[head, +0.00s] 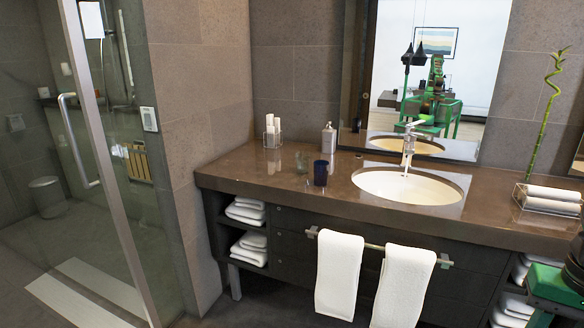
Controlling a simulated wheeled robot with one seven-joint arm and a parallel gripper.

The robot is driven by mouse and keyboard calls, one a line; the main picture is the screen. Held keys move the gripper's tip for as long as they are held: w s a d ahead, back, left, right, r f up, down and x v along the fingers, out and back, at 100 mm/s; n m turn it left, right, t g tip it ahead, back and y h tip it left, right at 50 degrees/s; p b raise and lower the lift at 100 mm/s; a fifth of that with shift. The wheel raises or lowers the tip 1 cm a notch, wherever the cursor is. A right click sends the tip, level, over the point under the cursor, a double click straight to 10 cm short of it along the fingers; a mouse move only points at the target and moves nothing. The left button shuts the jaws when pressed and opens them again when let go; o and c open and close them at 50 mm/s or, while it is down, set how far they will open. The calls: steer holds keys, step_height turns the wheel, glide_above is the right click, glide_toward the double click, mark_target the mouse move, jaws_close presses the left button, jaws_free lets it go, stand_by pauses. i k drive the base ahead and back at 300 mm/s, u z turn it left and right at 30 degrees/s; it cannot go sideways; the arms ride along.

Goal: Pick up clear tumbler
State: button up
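The clear tumbler (301,162) stands upright on the brown vanity counter (240,180), left of the basin. It is see-through and faint against the counter. A dark blue cup (321,173) stands close to its right and slightly nearer the front edge. My gripper does not show directly. Only green and black parts of my body or arm show at the lower right edge, far from the tumbler. My green body is reflected in the mirror, but the gripper cannot be made out there.
A soap bottle (328,139) and a holder with white items (273,132) stand behind the tumbler. The basin (412,185) and faucet (409,140) are to the right. White towels (338,272) hang in front. The counter left of the tumbler is clear.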

mark_target(302, 158)
steer(key=z, duration=0.05)
steer(key=i, duration=0.85)
